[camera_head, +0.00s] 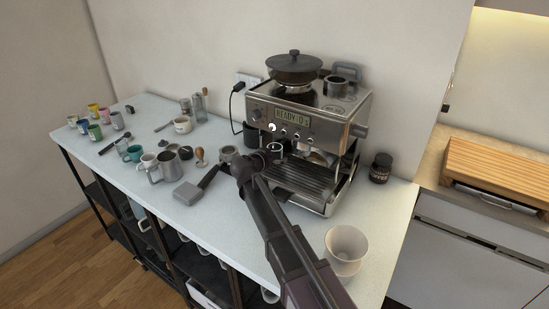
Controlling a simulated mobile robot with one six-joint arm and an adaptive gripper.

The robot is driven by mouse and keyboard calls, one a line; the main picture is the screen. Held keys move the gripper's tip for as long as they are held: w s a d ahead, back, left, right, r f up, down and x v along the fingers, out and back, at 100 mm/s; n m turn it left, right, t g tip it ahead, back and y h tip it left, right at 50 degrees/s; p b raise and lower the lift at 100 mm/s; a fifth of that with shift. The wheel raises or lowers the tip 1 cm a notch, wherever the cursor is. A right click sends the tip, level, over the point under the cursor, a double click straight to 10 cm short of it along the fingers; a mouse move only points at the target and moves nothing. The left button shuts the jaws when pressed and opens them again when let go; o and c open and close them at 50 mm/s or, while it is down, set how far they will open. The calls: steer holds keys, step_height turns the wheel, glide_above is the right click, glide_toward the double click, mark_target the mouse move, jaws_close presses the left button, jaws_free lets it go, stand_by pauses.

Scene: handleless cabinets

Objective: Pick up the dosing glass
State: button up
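My arm reaches up from the bottom edge of the head view, and my gripper (262,158) is at the front left of the coffee machine (300,112). My gripper's fingers are small and dark, and the view does not show whether they are open or shut. I cannot tell for sure which object is the dosing glass. A small round metallic vessel (275,147) shows just beyond my gripper, against the machine's front. A grey round cup (228,153) stands on the counter just left of my gripper. Contact between my gripper and either vessel cannot be made out.
The white counter (222,230) carries a metal pitcher (168,167), a portafilter (190,192), a wooden-handled tamper (200,157) and several colored cups on the left. A pale conical vessel (346,243) stands front right. A dark jar (381,168) is right of the machine.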

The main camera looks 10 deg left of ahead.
mark_target(278, 147)
steer(key=c, duration=1.2)
steer(key=shift+o, duration=0.2)
steer(key=shift+r, duration=0.2)
step_height(278, 147, up, 3)
steer(key=p, duration=0.3)
steer(key=s+r+p, duration=0.1)
steer(key=s+p, duration=0.1)
steer(key=s, duration=1.4)
steer(key=shift+a+r, duration=0.2)
steer(key=shift+r, duration=0.1)
